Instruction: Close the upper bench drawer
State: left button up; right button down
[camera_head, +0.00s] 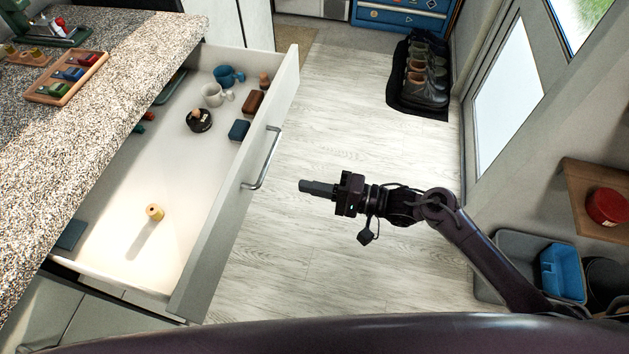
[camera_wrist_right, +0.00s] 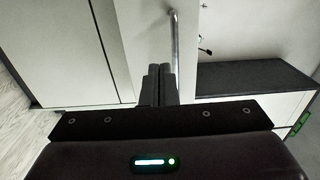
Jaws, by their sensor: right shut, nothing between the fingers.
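The upper bench drawer (camera_head: 225,205) is pulled far out from under the speckled worktop in the head view. Its white front panel carries a metal bar handle (camera_head: 263,160). My right gripper (camera_head: 303,187) is shut and empty, in front of the drawer front and a little right of the handle, with a gap between them in the head view. In the right wrist view, the shut fingers (camera_wrist_right: 159,72) point toward the drawer front, and the handle (camera_wrist_right: 173,42) shows just beyond them. My left gripper is not in view.
Inside the drawer are mugs (camera_head: 212,95), a black stamp-like item (camera_head: 199,120), small boxes (camera_head: 239,130) and a wooden spool (camera_head: 155,212). The worktop (camera_head: 130,45) holds a wooden tray (camera_head: 67,78). Shoes stand on a black mat (camera_head: 413,108). Grey bins (camera_head: 520,250) stand at right. The floor between is clear.

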aim_at(251, 173)
jog(key=x, duration=0.9)
jog(key=shift+w+a+f, duration=0.1)
jog(key=shift+w+a, duration=0.3)
jog(key=shift+a, duration=0.3)
pick_arm(q)
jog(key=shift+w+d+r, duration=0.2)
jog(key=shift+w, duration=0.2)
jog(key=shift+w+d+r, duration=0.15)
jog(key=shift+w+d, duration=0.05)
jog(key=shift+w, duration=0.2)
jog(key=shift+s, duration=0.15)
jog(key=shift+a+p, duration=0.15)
jog(key=shift+p, duration=0.15)
pick_arm(e)
jog(key=shift+a, duration=0.1)
